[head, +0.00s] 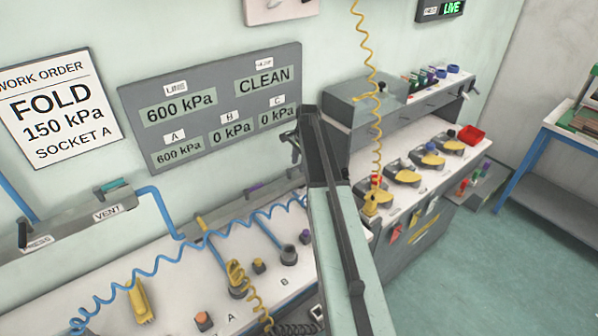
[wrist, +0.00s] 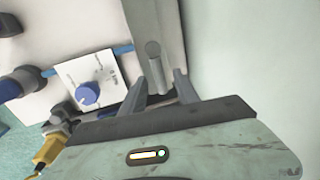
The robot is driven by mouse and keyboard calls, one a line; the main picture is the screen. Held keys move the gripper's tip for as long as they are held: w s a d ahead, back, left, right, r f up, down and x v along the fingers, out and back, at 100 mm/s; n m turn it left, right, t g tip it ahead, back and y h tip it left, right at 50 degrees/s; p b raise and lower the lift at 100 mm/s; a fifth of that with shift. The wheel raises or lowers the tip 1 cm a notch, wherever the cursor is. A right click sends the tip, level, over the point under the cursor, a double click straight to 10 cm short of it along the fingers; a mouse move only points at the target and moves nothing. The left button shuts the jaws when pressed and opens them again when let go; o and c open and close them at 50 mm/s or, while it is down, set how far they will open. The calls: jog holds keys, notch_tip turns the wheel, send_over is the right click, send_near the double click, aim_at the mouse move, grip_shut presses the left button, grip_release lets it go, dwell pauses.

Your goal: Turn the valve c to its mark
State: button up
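No valve marked C shows clearly in either view; the arm covers part of the bench where the row of A (head: 232,318) and B (head: 285,282) labels continues. In the wrist view, a blue round knob (wrist: 87,94) sits on a white marked plate (wrist: 108,71); I cannot tell whether it is valve c. My gripper (wrist: 160,79) has its two fingers apart. In the head view my gripper (head: 291,142) is partly hidden, in front of the gauge board.
The gauge board (head: 222,92) reads A 600 kPa, B 0 and C 0. Coiled blue hose (head: 160,262) and coiled yellow hoses (head: 377,110) cross the bench area. A long bench with yellow fixtures (head: 405,173) stands right.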

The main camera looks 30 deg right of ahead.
grip_shut()
jog(key=shift+f, duration=0.1)
dwell(1.4)
